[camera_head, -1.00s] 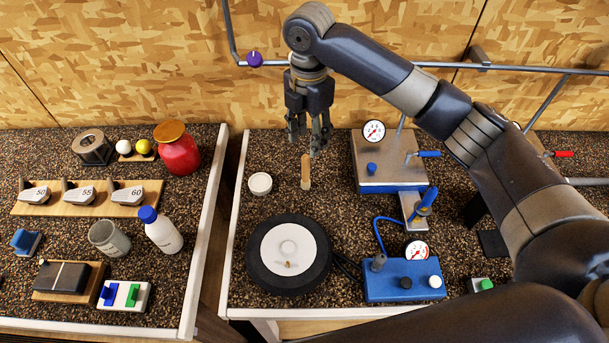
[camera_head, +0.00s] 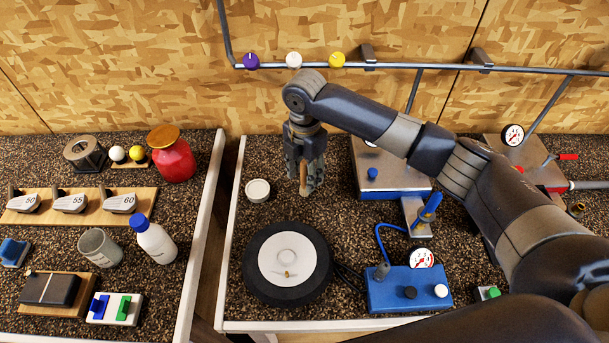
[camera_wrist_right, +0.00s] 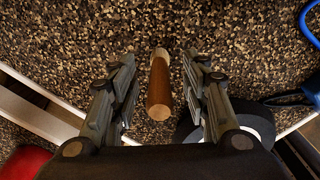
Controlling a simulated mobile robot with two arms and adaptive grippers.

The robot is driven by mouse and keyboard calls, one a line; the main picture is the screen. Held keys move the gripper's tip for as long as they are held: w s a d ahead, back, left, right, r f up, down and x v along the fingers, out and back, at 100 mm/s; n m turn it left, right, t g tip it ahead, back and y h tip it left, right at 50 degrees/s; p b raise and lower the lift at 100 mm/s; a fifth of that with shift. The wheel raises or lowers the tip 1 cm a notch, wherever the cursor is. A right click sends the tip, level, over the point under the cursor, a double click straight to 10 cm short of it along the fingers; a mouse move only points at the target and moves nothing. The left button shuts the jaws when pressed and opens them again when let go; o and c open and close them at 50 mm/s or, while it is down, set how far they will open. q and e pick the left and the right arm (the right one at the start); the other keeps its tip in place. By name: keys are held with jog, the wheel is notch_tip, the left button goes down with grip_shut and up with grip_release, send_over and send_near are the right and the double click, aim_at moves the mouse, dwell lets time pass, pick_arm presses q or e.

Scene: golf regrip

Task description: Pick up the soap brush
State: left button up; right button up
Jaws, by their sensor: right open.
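The soap brush shows as an upright wooden handle (camera_head: 303,184) on the right-hand bench, behind the black round device. My right gripper (camera_head: 304,184) is lowered over it, fingers pointing down, and covers much of it in the head view. In the right wrist view the brown handle (camera_wrist_right: 159,85) stands between the two open fingers of the right gripper (camera_wrist_right: 158,62). A gap shows on each side of the handle there. The brush's lower end is not clear. My left gripper is not in view.
A small white round tin (camera_head: 257,190) sits left of the brush. The black round device with a white disc (camera_head: 287,259) stands in front. A metal box with a blue knob (camera_head: 396,182) is close on the right. A blue box (camera_head: 408,290) lies front right.

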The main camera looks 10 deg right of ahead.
jog(key=shift+f, duration=1.45)
grip_shut()
jog(key=shift+r, duration=0.1)
